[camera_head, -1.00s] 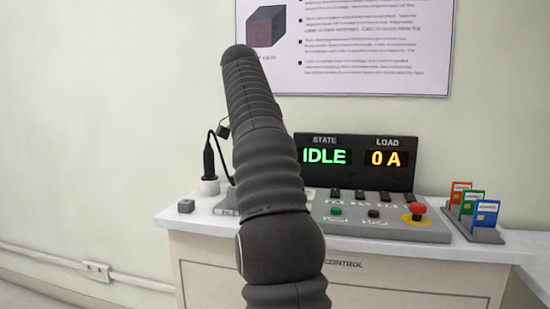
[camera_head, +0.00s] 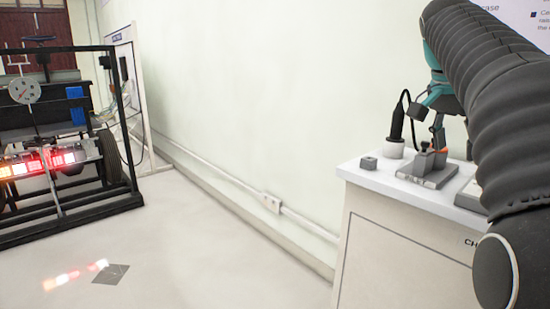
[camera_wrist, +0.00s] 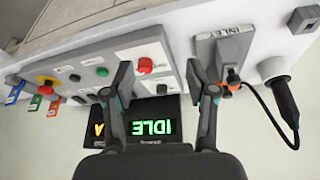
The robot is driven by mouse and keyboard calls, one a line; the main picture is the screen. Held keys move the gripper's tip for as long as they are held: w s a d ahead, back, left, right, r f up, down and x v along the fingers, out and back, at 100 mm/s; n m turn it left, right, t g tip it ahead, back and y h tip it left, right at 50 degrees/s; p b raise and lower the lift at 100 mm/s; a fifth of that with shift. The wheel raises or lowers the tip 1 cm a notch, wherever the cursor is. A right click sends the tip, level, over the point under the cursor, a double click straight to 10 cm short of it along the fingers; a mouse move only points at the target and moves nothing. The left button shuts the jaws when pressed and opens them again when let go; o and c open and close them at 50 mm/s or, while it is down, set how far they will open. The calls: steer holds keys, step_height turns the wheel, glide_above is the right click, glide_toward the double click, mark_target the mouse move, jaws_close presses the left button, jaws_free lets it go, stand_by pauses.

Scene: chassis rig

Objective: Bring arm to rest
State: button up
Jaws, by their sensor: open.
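My dark ribbed arm fills the right side of the head view, bent over the control cabinet (camera_head: 395,225). My gripper (camera_wrist: 160,66) shows in the wrist view with its two fingers apart and nothing between them. In the head view the gripper (camera_head: 432,112), with teal parts, hangs above the cabinet top, partly hidden behind my arm. The wrist view is upside down and shows the console (camera_wrist: 125,62) with its buttons beyond the fingers. The right finger overlaps a grey block fixture (camera_wrist: 224,45) with a small orange part; whether they touch cannot be told.
A black plug-like tool stands in a white holder (camera_head: 394,150), with a cable. A small grey block (camera_head: 369,163) sits at the cabinet's left corner. A black frame rig (camera_head: 70,205) with glowing red lamps stands at far left. The display (camera_wrist: 152,127) reads IDLE.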

steer(key=s+a+f+n+t+y, duration=0.2)
steer(key=s+a+f+n, duration=0.5)
steer(key=s+a+f, duration=0.2)
step_height(320, 180, down, 3)
steer(key=a, duration=0.2)
steer(key=shift+a+r+n+t, duration=0.2)
steer(key=shift+a+n+t, duration=0.1)
steer(key=s+a+f+n, duration=0.1)
steer(key=s+a+f, duration=0.1)
steer(key=f, duration=0.3)
steer(key=s+a+f+n+t+y, duration=0.1)
steer(key=s+a+f+n, duration=0.1)
steer(key=s+f, duration=0.3)
steer(key=s+a+f+n+y, duration=0.1)
steer(key=s+a+f+n, duration=0.1)
steer(key=f, duration=0.4)
steer(key=shift+s+a, duration=0.6)
steer(key=shift+s, duration=0.25)
steer(key=shift+c, duration=0.3)
